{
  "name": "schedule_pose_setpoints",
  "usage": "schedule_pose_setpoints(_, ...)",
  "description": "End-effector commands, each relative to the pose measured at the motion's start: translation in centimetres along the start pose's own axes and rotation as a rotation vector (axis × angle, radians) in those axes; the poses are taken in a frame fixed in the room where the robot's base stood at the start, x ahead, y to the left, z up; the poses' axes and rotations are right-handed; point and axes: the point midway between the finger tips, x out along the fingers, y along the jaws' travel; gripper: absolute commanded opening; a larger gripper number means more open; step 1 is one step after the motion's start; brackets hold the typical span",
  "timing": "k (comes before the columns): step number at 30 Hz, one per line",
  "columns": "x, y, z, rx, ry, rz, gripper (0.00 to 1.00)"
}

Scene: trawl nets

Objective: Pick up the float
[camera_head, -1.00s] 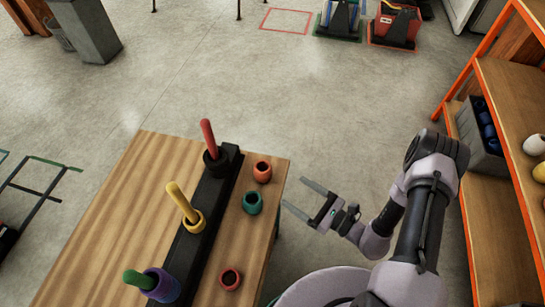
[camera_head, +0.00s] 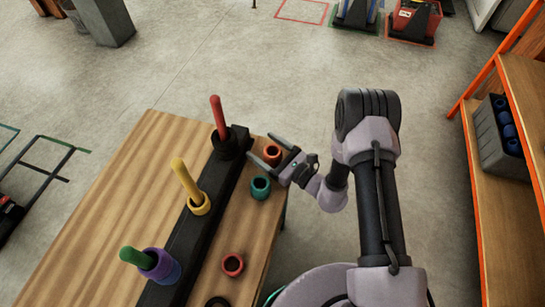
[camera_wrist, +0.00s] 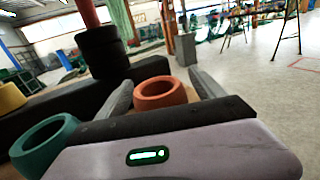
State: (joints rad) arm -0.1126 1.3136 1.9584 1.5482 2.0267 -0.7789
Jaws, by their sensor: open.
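Several ring-shaped floats are on the wooden table. An orange-red float (camera_head: 272,154) stands at the far right corner, upright with its hole facing up. My gripper (camera_head: 266,151) is open, its fingers on either side of this float. In the wrist view the orange-red float (camera_wrist: 160,93) sits between the two grey fingers, and I cannot tell whether they touch it. A teal float (camera_head: 260,187) stands just nearer, also at the left in the wrist view (camera_wrist: 42,145). A red float (camera_head: 232,264) is further towards me.
A black rail (camera_head: 190,236) with red, yellow and green pegs runs along the table (camera_head: 100,215). A yellow ring (camera_head: 199,205) and a purple ring (camera_head: 160,266) sit around pegs. Orange-framed shelves (camera_head: 508,240) stand at the right.

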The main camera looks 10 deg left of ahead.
Motion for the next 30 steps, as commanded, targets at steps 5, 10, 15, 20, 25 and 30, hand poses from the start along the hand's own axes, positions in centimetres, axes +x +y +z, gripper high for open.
schedule_pose_setpoints(5,-0.1,0.0,0.1,0.0,0.0,0.0,0.67)
schedule_pose_setpoints(10,-0.1,0.0,0.0,0.0,0.0,0.0,0.34)
schedule_pose_setpoints(15,-0.1,0.0,0.0,0.0,0.0,0.0,0.13)
schedule_pose_setpoints(20,-0.1,0.0,0.3,-0.001,0.0,0.001,0.13)
schedule_pose_setpoints(25,-0.1,0.0,4.6,-0.003,-0.001,0.0,0.13)
schedule_pose_setpoints(30,-0.1,0.0,8.7,-0.003,-0.001,0.001,0.13)
